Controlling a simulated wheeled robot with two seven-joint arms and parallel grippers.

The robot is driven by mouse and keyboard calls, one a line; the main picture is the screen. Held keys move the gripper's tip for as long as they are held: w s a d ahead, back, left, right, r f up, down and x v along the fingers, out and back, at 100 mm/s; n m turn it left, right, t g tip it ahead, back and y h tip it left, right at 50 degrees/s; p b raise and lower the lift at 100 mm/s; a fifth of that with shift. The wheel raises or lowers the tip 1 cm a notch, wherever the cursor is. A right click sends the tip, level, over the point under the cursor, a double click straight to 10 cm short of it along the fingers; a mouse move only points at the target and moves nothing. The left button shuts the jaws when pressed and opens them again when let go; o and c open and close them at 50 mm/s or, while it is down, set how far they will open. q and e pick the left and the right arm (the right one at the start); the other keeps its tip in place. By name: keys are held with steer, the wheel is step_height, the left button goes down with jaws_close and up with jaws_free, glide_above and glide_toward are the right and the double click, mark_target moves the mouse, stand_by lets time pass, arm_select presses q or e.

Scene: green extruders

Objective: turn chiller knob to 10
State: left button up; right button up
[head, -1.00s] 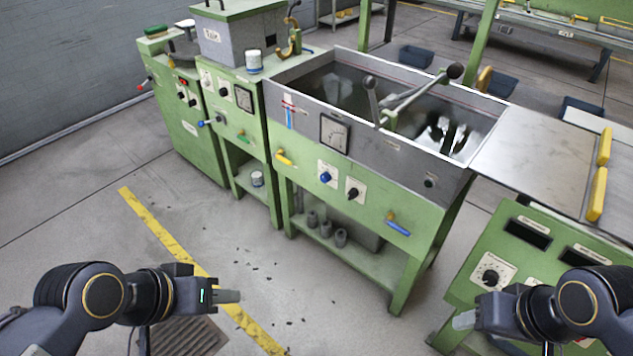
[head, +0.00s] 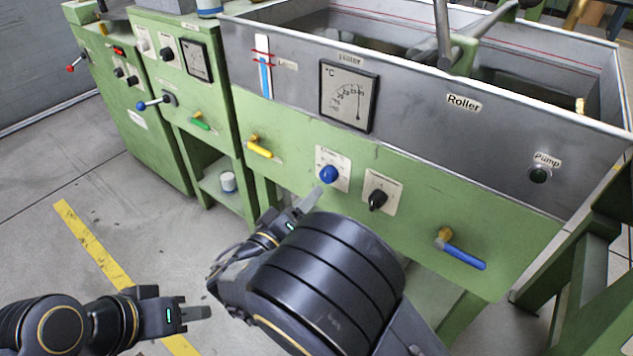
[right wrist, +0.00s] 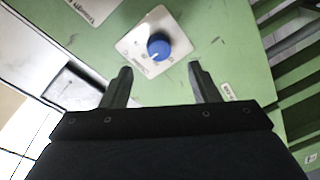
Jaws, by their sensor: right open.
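A round blue knob (head: 329,174) sits on a white plate on the green front panel, below the dial gauge. It also shows in the right wrist view (right wrist: 158,46), just beyond the fingertips and between their lines. The plate's lettering is too small to read. My right gripper (head: 309,201) is just below and left of the knob in the head view. In the right wrist view my right gripper (right wrist: 160,72) is open and empty, its fingers apart and not touching the knob. My left gripper (head: 200,313) is low at the left, over the floor, away from the panel.
A black knob (head: 377,199) on its own plate is right of the blue one. A yellow-handled valve (head: 259,148) is left and a blue-handled valve (head: 464,254) lower right. The grey tank wall (head: 420,105) rises above. Open floor lies at lower left.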

mark_target(326, 178)
steer(key=b+x, duration=0.1)
steer(key=x, duration=0.6)
steer(key=shift+w+d+r, duration=0.1)
steer(key=shift+w+d, duration=0.1)
steer(key=c, duration=1)
steer(key=shift+o, duration=0.2)
